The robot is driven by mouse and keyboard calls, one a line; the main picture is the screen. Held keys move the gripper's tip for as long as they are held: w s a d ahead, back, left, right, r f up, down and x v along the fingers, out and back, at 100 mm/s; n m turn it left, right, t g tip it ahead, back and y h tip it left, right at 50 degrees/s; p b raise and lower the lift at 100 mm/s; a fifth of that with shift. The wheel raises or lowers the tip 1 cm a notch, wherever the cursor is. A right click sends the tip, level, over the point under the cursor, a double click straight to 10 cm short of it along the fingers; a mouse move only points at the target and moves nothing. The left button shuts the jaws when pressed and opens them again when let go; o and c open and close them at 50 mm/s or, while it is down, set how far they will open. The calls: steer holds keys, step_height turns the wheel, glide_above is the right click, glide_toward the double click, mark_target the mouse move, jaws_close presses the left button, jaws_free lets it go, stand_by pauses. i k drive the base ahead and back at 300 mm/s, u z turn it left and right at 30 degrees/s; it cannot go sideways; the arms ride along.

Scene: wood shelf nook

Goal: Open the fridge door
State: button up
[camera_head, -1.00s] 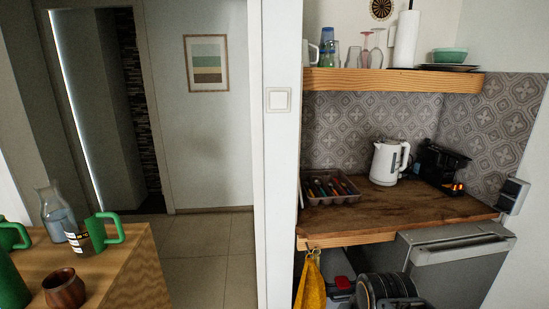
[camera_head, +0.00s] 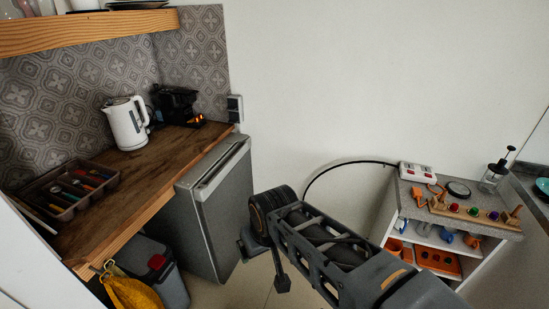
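The small grey fridge (camera_head: 225,215) stands under the right end of the wooden counter. Its door looks shut, with a pale recessed grip strip (camera_head: 217,170) along the top edge. My gripper (camera_head: 264,264) is at the end of my arm, low in the middle of the picture, just right of the fridge's lower front. It appears apart from the door and holds nothing that I can see. Its fingers are dark and partly hidden by the wrist, so their opening is unclear.
The counter (camera_head: 150,165) holds a white kettle (camera_head: 127,124), a black coffee machine (camera_head: 177,103) and a cutlery tray (camera_head: 70,190). A grey bin (camera_head: 165,280) and yellow cloth (camera_head: 133,293) are left of the fridge. A low shelf unit (camera_head: 460,222) with toys stands right; a cable crosses the wall.

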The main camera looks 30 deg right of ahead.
mark_target(221, 197)
steer(key=z, duration=0.25)
steer(key=k, duration=0.9)
steer(key=z, duration=1.1)
steer(key=i, duration=1.7)
steer(key=u, duration=0.65)
steer(key=i, duration=0.45)
steer(key=u, duration=2.45)
steer(key=i, duration=0.5)
steer(key=z, duration=0.05)
